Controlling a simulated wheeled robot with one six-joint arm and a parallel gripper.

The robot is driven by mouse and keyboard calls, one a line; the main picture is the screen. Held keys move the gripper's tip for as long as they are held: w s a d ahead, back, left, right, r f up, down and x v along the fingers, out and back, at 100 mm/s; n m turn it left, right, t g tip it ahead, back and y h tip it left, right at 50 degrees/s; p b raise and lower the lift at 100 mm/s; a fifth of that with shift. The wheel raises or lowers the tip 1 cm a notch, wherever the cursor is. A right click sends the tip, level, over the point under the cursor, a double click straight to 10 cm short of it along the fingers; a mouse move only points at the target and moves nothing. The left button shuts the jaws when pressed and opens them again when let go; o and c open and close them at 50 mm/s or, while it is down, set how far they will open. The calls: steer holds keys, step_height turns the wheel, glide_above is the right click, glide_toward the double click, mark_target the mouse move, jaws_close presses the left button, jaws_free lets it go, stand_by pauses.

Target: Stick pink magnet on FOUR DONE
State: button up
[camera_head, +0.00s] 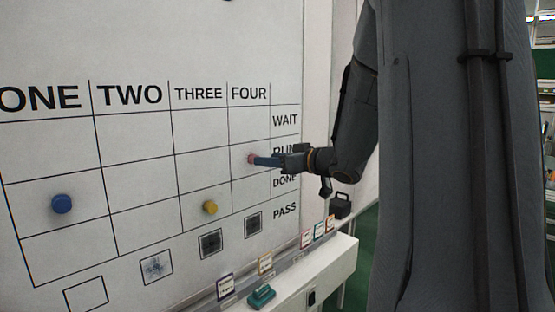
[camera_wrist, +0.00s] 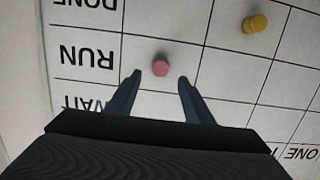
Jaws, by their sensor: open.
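The pink magnet (camera_head: 251,159) is on the whiteboard in column FOUR, row RUN. It also shows in the wrist view (camera_wrist: 161,68), where the board appears upside down. My gripper (camera_head: 262,161) is open at the board, with its fingertips close to the magnet. In the wrist view my gripper (camera_wrist: 160,78) has one finger on each side of the magnet, with visible gaps. The FOUR DONE cell (camera_head: 248,193) is directly below the magnet's cell and looks empty; it also shows in the wrist view (camera_wrist: 165,17).
A yellow magnet (camera_head: 210,207) is in THREE DONE. A blue magnet (camera_head: 62,204) is in ONE RUN. Square patches (camera_head: 210,243) lie below the grid. A ledge (camera_head: 322,262) juts out under the board, with a green eraser-like object (camera_head: 262,296) and small cards (camera_head: 265,263).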

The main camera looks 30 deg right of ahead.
steer(key=shift+p+x, duration=0.35)
steer(key=shift+x, duration=2.25)
steer(key=shift+c, duration=0.4)
steer(key=c, duration=1)
steer(key=shift+f+p+v, duration=0.15)
steer(key=shift+p+v, duration=0.25)
steer(key=shift+v, duration=0.45)
steer(key=shift+f+p+v, duration=0.1)
steer(key=shift+p+v, duration=0.25)
steer(key=shift+v, duration=0.45)
steer(key=shift+f+p+v, duration=0.2)
steer(key=shift+p+v, duration=0.6)
steer(key=shift+v, duration=0.65)
steer(key=shift+f+p+v, duration=0.25)
steer(key=shift+p+v, duration=0.5)
steer(key=shift+v, duration=0.7)
